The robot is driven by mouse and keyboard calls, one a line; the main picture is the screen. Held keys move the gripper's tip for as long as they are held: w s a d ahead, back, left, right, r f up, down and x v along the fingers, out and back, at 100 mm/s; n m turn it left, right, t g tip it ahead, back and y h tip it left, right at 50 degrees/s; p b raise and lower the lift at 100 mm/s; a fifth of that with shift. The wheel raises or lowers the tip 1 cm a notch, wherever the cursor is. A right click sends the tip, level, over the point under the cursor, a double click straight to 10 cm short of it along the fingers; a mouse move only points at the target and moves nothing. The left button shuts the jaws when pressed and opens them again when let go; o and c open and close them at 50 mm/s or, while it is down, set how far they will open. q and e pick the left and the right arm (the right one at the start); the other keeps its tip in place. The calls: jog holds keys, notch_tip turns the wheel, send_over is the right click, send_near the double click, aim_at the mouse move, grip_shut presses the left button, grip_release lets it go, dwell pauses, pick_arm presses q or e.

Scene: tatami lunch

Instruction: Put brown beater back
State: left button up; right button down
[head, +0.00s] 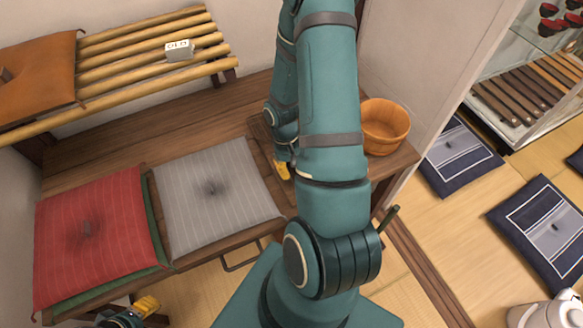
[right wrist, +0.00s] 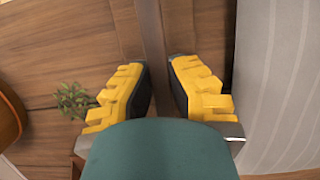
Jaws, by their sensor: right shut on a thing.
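My right gripper (head: 283,171) is over the wooden bench, just right of the grey cushion (head: 215,195), and mostly hidden behind my right arm in the head view. In the right wrist view its yellow fingers (right wrist: 160,88) are shut on the brown beater (right wrist: 150,35), whose dark bar runs between them. A dark brown, flat part of the beater (head: 258,129) seems to show beside my arm. I cannot tell whether the beater is lifted off the bench. My left gripper (head: 147,305) is low at the left, partly cut off; its opening is unclear.
A wooden bowl (head: 384,126) stands at the bench's right end. A red cushion (head: 100,235) lies at the left. A slatted shelf (head: 150,60) holds an orange cushion (head: 40,80) and a small white block (head: 179,50). A green leafy thing (right wrist: 75,100) is near the fingers.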

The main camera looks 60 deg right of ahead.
jog(key=shift+f, duration=0.5)
jog(key=c, duration=1)
grip_release()
jog(key=v, duration=1.2)
